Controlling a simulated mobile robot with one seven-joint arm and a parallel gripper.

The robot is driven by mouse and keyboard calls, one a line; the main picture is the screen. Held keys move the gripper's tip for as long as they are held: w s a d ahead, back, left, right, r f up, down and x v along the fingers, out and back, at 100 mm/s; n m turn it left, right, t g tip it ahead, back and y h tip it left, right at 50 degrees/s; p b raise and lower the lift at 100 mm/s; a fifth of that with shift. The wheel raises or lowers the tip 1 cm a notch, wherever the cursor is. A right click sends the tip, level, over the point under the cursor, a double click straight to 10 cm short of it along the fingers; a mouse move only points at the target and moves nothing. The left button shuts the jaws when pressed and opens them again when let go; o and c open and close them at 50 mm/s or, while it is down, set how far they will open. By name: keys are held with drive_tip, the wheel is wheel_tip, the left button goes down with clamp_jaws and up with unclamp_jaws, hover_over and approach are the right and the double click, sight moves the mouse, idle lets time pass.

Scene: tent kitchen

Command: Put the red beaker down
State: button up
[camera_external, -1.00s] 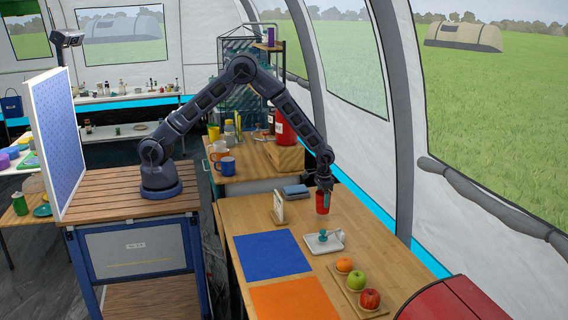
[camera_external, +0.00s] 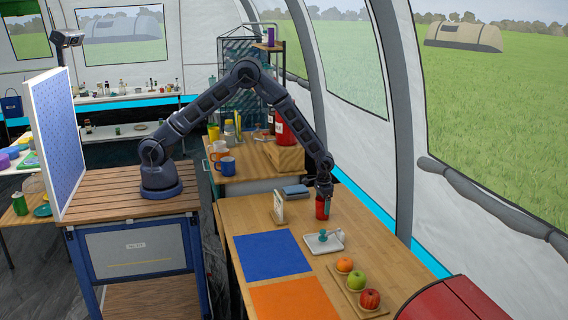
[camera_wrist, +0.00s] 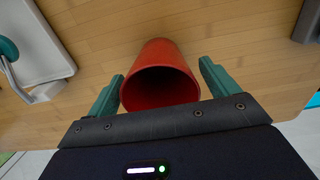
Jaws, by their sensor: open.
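The red beaker (camera_external: 322,208) stands upright on the wooden table near its far right edge, behind the white tray. It also shows in the wrist view (camera_wrist: 160,76), with its open mouth toward the camera and looking empty inside. My gripper (camera_external: 323,192) is just above and around the beaker's upper part. In the wrist view my gripper's green fingers (camera_wrist: 160,85) are open, one on each side of the beaker, with a visible gap at the right finger and little or no gap at the left.
A white tray (camera_external: 311,245) with a teal-handled item lies just in front of the beaker. A small card stand (camera_external: 278,208) and a blue-grey block (camera_external: 294,191) are to its left. Blue (camera_external: 270,256) and orange (camera_external: 292,300) mats and a fruit board (camera_external: 346,284) lie nearer the camera.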

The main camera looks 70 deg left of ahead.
wheel_tip(320, 180, up, 12)
drive_tip(key=s+a+r+t, duration=0.1)
drive_tip(key=s+a+r, duration=0.45)
drive_tip(key=r, duration=0.35)
drive_tip(key=s+a+r, duration=0.5)
drive_tip(key=s+r, duration=0.2)
drive_tip(key=r, duration=0.2)
drive_tip(key=s+a+r+t, duration=0.1)
drive_tip(key=s+a+r, duration=0.45)
drive_tip(key=r, duration=0.35)
drive_tip(key=s+a+r+t, duration=0.1)
drive_tip(key=s+a, duration=0.1)
drive_tip(key=s, duration=0.7)
drive_tip(key=s+a+r, duration=0.1)
drive_tip(key=s+a, duration=0.2)
drive_tip(key=s, duration=0.7)
drive_tip(key=s+a+r+t, duration=0.1)
drive_tip(key=s+a+r, duration=0.1)
drive_tip(key=s, duration=0.8)
drive_tip(key=shift+a+t, duration=0.3)
drive_tip(key=shift+a, duration=0.25)
